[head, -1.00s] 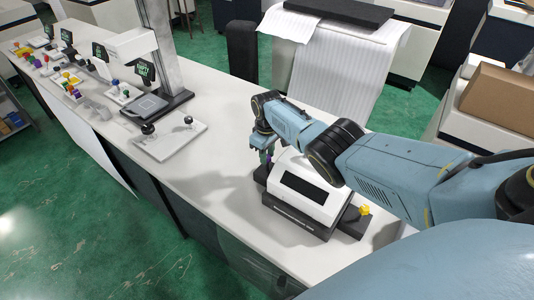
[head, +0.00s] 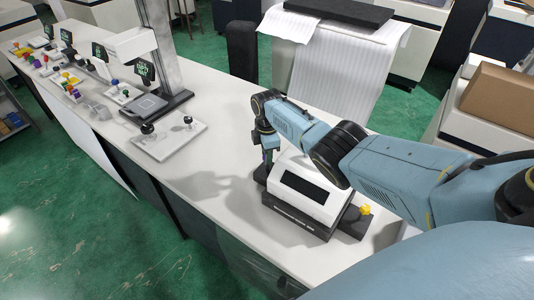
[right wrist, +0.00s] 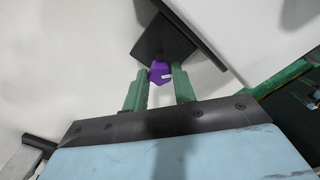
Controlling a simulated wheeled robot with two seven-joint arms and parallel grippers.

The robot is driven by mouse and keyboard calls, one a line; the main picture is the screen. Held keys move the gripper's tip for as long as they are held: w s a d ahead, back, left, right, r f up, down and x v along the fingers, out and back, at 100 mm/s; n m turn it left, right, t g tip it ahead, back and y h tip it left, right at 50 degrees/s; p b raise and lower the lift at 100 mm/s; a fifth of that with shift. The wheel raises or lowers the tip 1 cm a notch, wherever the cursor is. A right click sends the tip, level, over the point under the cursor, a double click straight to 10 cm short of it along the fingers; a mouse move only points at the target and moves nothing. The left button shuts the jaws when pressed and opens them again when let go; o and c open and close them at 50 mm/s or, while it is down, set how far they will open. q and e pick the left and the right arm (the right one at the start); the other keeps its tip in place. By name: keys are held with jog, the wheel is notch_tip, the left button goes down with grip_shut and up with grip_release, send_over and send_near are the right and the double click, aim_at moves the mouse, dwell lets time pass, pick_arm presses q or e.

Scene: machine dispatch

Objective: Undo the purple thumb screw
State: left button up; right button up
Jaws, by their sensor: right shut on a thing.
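The purple thumb screw (right wrist: 160,72) shows in the right wrist view between the two green fingertips of my right gripper (right wrist: 160,78), in front of a dark square block (right wrist: 165,42). The gripper is shut on the screw, whose head sticks out a little past the fingertips. In the head view my right gripper (head: 267,156) points down at the left end of the white machine (head: 304,172) with a dark front panel; the screw is mostly hidden there. My left gripper is not in view.
A yellow knob (head: 364,209) sits on a dark block at the machine's right end. A white plate with black knobs (head: 168,140) and a stand with a column (head: 160,105) are farther left on the long white table (head: 215,170). The table between is clear.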

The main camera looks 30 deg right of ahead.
jog(key=n, duration=0.4)
jog(key=shift+n+b, duration=0.3)
jog(key=shift+b, duration=0.05)
jog(key=n+b, duration=0.1)
jog(key=n, duration=0.3)
jog(key=shift+n, duration=0.3)
jog(key=n+b, duration=0.1)
jog(key=n, duration=0.3)
jog(key=shift+n, duration=0.3)
jog(key=n+b, duration=0.1)
jog(key=n, duration=0.2)
jog(key=shift+f+n, duration=0.1)
jog(key=shift+n, duration=0.2)
jog(key=shift+n+b, duration=0.4)
jog(key=shift+b, duration=0.1)
jog(key=n+b, duration=0.4)
jog(key=b, duration=0.4)
jog(key=shift+f, duration=0.1)
jog(key=shift+n+b, duration=0.4)
jog(key=shift+b, duration=0.6)
jog(key=shift+r, duration=0.2)
jog(key=o, duration=1)
